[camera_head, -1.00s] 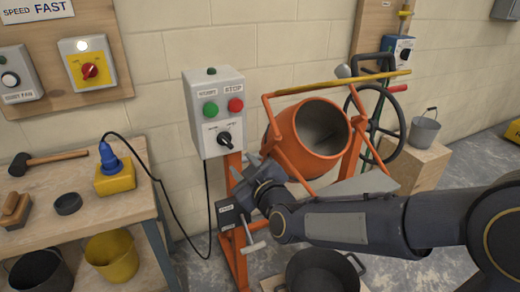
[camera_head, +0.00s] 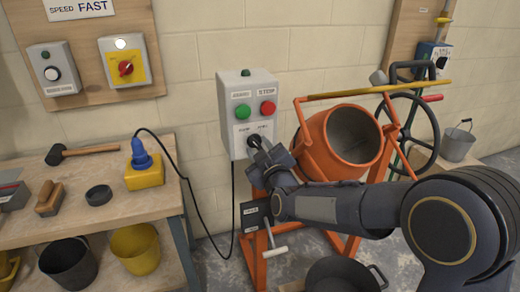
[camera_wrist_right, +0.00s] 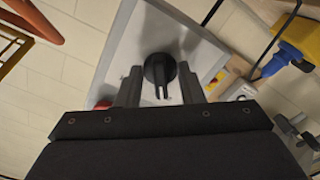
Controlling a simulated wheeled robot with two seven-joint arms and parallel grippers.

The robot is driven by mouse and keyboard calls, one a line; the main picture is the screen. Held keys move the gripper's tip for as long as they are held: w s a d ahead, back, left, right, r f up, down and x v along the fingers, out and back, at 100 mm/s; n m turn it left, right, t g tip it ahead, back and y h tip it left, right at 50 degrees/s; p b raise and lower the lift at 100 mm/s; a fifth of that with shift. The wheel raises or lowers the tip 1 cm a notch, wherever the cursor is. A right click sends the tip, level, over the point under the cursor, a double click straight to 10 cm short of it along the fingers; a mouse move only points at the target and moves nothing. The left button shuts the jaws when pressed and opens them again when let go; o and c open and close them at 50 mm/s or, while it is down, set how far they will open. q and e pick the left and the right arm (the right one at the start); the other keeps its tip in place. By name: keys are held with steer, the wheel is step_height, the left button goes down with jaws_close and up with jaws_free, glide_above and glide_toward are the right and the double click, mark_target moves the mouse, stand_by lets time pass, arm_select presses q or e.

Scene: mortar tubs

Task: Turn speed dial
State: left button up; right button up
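The black speed dial (camera_head: 254,141) is on the lower front of a grey control box (camera_head: 231,122), below a green and a red button. Its small labels are too blurred to read. My right gripper (camera_head: 263,153) is at the dial and partly covers it in the head view. In the right wrist view the dial (camera_wrist_right: 160,72) lies between the two fingers of my right gripper (camera_wrist_right: 160,80). The fingers are apart, with a visible gap on each side of the dial's ridge. A sign (camera_head: 80,8) reads "SPEED FAST". My left gripper is not in view.
The orange mixer drum (camera_head: 340,142) and its frame stand right of the box. A lever (camera_head: 270,240) is below my right gripper. A black cable hangs left of the box towards a yellow socket block (camera_head: 144,178) on the workbench (camera_head: 115,205).

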steer(key=shift+c, duration=0.2)
jaws_close()
steer(key=shift+f, duration=0.1)
steer(key=m+b, duration=0.3)
steer(key=m, duration=0.1)
steer(key=m+b, duration=0.3)
steer(key=m, duration=0.2)
steer(key=m+b, duration=0.3)
steer(key=m, duration=0.1)
steer(key=shift+s+a+m, duration=0.15)
steer(key=shift+a+m, duration=0.15)
steer(key=shift+m+b, duration=0.3)
